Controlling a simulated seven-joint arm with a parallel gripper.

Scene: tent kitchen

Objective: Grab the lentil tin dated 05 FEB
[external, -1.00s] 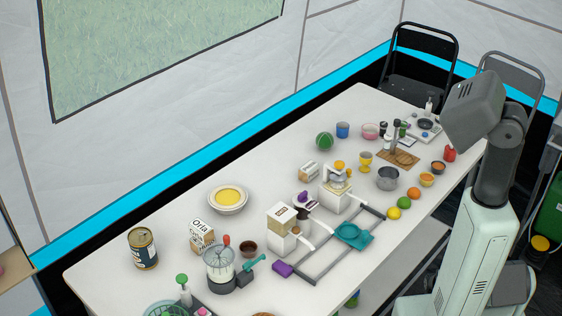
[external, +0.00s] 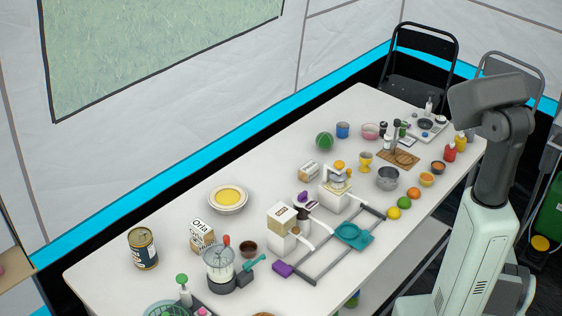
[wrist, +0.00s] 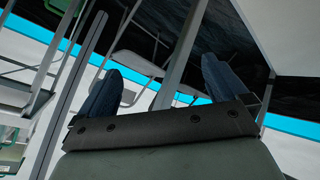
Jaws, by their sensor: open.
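A large tin (external: 143,249) with a dark and pale label and a gold-coloured rim stands upright at the near left end of the white table (external: 105,275). Its wording and any date are too small to read, so I cannot tell if it is the lentil tin dated 05 FEB. My gripper (wrist: 162,68) shows in the wrist view with its two dark blue fingers wide apart and nothing between them. In the external view my arm is at the right, beyond the table's right edge and far from the tin; the fingers cannot be made out there.
A box lettered Orla (external: 202,236), a yellow-filled bowl (external: 228,198) and a blender (external: 220,268) stand near the tin. White kitchen devices and a teal tray (external: 351,236) fill the middle. Fruit, cups and bottles crowd the right end. A folding chair (external: 418,70) stands behind.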

